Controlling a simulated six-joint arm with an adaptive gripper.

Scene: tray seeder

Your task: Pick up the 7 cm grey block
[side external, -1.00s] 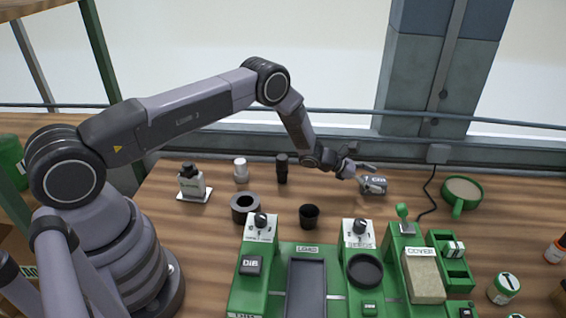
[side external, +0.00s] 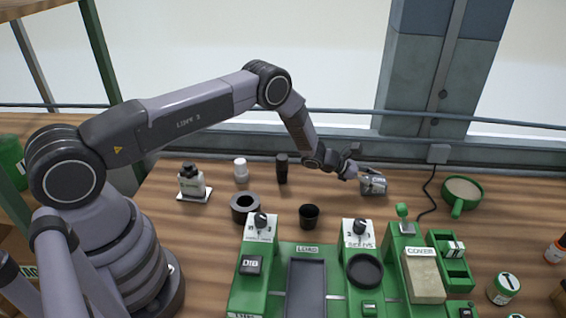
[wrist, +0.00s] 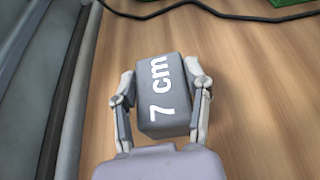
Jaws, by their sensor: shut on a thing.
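The grey block (wrist: 163,97) is marked "7 cm" in white and fills the middle of the wrist view. My gripper (wrist: 161,82) has one finger on each side of it and is shut on it. In the side external view the grey block (side external: 373,184) is at the back right of the table, with my gripper (side external: 366,177) reaching it from the left. Whether its underside touches the table cannot be told.
A green mug (side external: 461,192) stands to the right, with a black cable (side external: 428,195) between. The green seeder (side external: 335,250) fills the front. A black cup (side external: 309,216) and a dark ring-shaped pot (side external: 245,208) stand to the left. Bare wood surrounds the block.

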